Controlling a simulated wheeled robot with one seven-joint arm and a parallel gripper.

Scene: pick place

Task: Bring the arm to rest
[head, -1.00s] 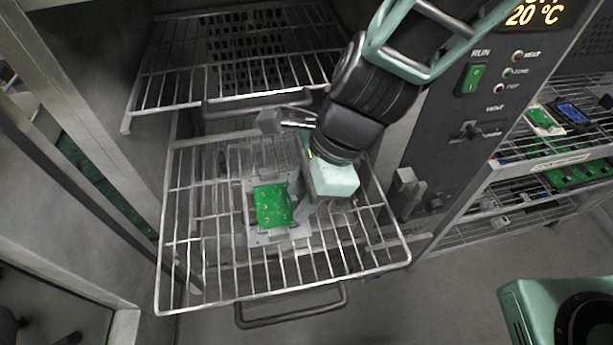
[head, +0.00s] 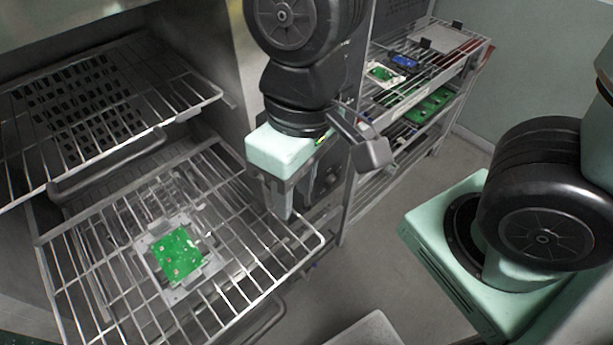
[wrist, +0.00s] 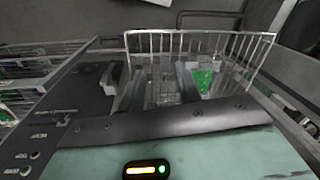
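My gripper (head: 279,203) hangs pointing down beside the right edge of the lower oven rack, apart from it. In the wrist view its two grey fingers (wrist: 158,84) stand apart with nothing between them. A green circuit board (head: 176,254) lies on a light grey fixture (head: 173,295) on the pulled-out lower wire rack (head: 95,290). The board also shows in the wrist view (wrist: 203,80), beyond the fingers. The gripper is to the right of the board and is not touching it.
An upper wire rack (head: 150,85) is at the left. A wire shelf (head: 455,62) with several boards stands behind my arm to the right. Open floor (head: 375,255) lies between the rack and my base. In the wrist view, the oven's control panel (wrist: 50,130) is at the left.

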